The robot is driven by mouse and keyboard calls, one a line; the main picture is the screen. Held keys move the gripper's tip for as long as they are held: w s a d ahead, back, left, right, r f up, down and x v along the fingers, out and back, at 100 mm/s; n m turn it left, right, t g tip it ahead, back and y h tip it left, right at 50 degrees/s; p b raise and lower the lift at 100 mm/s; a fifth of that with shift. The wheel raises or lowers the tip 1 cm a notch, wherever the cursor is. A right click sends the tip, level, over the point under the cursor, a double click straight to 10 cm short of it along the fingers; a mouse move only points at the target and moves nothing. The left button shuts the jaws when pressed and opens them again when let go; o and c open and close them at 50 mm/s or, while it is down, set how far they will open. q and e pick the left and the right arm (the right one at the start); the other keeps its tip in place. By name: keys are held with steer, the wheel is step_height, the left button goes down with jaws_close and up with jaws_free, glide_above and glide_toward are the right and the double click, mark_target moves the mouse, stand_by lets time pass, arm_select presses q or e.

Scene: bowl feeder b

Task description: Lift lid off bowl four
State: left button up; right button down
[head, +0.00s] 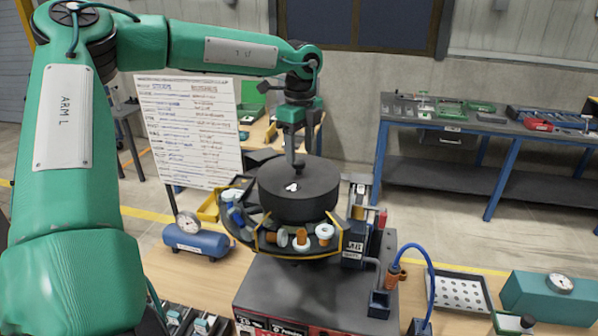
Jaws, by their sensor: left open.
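The bowl feeder's dark round drum (300,196) stands in the middle, with a flat black top that carries a small white mark or part. Around it runs a bowl-like ring (262,246) with yellow dividers, holding several white, orange and blue parts. I cannot tell which section is bowl four, and no separate lid stands out. My left gripper (296,163) points straight down over the drum's top, close to its far part. Its fingers look narrow from here; it is open, with nothing seen held. Whether its tips touch the drum is unclear. My right gripper is not in view.
A grey machine base (300,285) carries the feeder. A blue air tank (195,242) stands left. A perforated tray (458,292) and a teal box with a gauge (550,298) lie right. A written board (190,130) and a blue-legged bench (480,128) are behind.

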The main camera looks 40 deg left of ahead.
mark_target(299, 161)
arm_select(q)
steer(key=f+p, duration=0.2)
steer(key=f, duration=0.1)
steer(key=shift+s+a+f, duration=0.1)
steer(key=shift+s+a, duration=0.05)
steer(key=shift+a, duration=0.05)
steer(key=shift+f, duration=0.55)
steer(key=shift+d, duration=0.1)
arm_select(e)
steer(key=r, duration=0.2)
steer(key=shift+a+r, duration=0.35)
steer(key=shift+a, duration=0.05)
arm_select(q)
steer(key=shift+c, duration=0.4)
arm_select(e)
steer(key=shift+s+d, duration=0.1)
arm_select(q)
steer(key=c, duration=1.1)
jaws_close()
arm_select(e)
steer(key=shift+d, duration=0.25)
arm_select(q)
steer(key=shift+r, duration=0.1)
